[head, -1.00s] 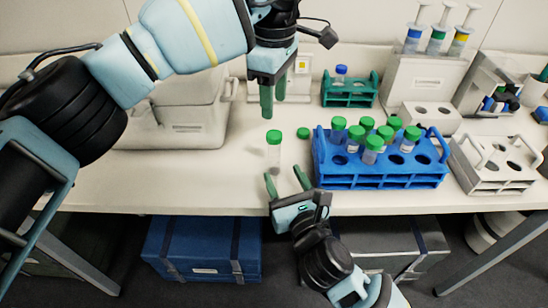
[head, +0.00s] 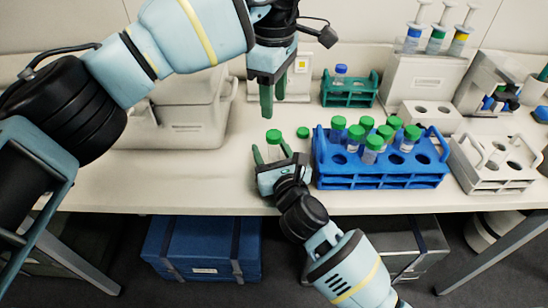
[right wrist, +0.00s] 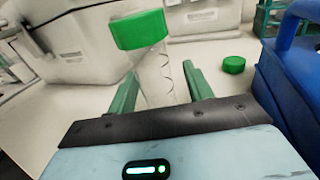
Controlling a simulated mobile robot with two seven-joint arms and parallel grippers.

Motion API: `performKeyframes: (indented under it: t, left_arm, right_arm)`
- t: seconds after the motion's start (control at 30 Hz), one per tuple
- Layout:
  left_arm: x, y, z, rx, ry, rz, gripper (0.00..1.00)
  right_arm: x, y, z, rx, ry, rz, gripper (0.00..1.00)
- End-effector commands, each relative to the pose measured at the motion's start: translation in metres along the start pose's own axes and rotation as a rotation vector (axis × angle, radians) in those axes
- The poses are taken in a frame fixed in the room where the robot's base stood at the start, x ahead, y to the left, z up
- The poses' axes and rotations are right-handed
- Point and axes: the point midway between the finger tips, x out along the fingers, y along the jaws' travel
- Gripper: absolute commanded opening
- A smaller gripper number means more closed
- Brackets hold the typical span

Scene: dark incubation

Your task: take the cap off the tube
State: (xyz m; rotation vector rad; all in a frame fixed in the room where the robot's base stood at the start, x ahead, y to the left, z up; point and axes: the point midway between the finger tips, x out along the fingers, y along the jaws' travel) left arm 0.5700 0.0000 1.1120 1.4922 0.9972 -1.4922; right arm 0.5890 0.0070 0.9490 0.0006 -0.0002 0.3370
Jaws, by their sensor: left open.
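The capped tube stands upright on the bench; its green cap (head: 274,136) shows above my right gripper. In the right wrist view the clear tube (right wrist: 158,82) with its green cap (right wrist: 140,30) stands between the fingers. My right gripper (head: 270,157) is open around the tube below the cap, and it also shows in the right wrist view (right wrist: 163,88). A gap shows between the tube and the right finger. My left gripper (head: 267,98) is open and empty, pointing down above the tube. Its fingers overlap in the head view.
A loose green cap (head: 302,132) lies right of the tube. A blue rack (head: 380,181) with several green-capped tubes stands close on the right. A teal rack (head: 349,98) and a grey machine (head: 180,135) stand behind. A white rack (head: 488,186) is far right.

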Motion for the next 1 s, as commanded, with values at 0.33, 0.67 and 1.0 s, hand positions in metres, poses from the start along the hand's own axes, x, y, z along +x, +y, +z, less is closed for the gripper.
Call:
performKeyframes:
  t: [0.33,0.67,1.0]
  left_arm:
    - [0.0,0.0,0.0001,0.0,0.0,0.0,0.48]
    - [-0.0001,0.0,0.0,0.023,0.0,0.0,0.48]
    - [-0.0001,-0.0001,-0.0001,0.439,0.001,0.0,0.48]
  right_arm:
    - [-0.0003,-0.0002,-0.0002,-0.001,0.0,0.0,0.07]
    - [-0.0003,-0.0002,-0.0002,-0.001,0.0,0.0,0.0]
    - [-0.0003,-0.0002,-0.0003,-0.001,0.001,0.0,0.0]
